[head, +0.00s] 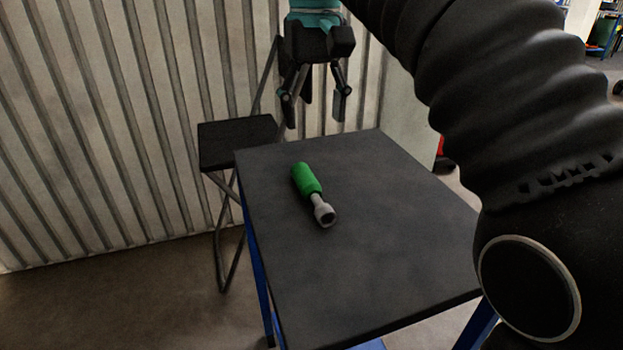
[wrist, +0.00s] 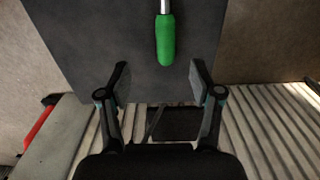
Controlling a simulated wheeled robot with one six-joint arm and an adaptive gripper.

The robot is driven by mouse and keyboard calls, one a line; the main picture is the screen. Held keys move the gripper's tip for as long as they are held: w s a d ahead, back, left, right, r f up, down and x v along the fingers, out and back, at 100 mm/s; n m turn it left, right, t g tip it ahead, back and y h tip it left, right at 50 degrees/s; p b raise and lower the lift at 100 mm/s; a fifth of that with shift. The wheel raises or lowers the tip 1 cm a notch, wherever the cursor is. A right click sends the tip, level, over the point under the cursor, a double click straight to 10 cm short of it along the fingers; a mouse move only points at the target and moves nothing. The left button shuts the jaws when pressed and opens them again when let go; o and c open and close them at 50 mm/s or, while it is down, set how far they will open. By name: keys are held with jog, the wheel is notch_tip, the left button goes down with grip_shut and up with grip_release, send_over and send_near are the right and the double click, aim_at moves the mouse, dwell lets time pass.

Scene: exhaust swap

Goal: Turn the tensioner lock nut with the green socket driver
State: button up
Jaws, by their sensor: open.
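The green socket driver (head: 307,182) lies on the dark table top (head: 390,250), with its grey socket end toward the front of the table. In the wrist view its green handle (wrist: 165,40) points toward my gripper, and the socket end is cut off at the top edge. My gripper (head: 315,110) is open and empty, above the far edge of the table. In the wrist view my gripper's fingers (wrist: 158,78) are spread wide, with the handle ahead of them and not between them. The tensioner lock nut is not in view.
A black stool (head: 240,140) with thin legs stands left of the table against a corrugated wall (head: 110,130). A red object (head: 444,155) shows behind the table on the right. The table top around the driver is clear.

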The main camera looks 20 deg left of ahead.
jog(key=b, duration=0.2)
send_over(307, 176)
jog(key=f, duration=0.6)
jog(key=shift+s+d+f, duration=0.2)
jog(key=shift+d+f, duration=0.05)
jog(key=shift+d, duration=0.15)
jog(key=shift+w+a+f+b, duration=0.1)
jog(key=shift+f+b, duration=0.05)
jog(key=shift+f, duration=0.7)
jog(key=shift+a+f+b, duration=0.15)
jog(key=shift+f+b, duration=0.05)
jog(key=shift+f, duration=0.65)
jog(key=shift+w+a+f+b, duration=0.1)
jog(key=shift+f+b, duration=0.05)
jog(key=shift+f, duration=0.7)
grip_shut()
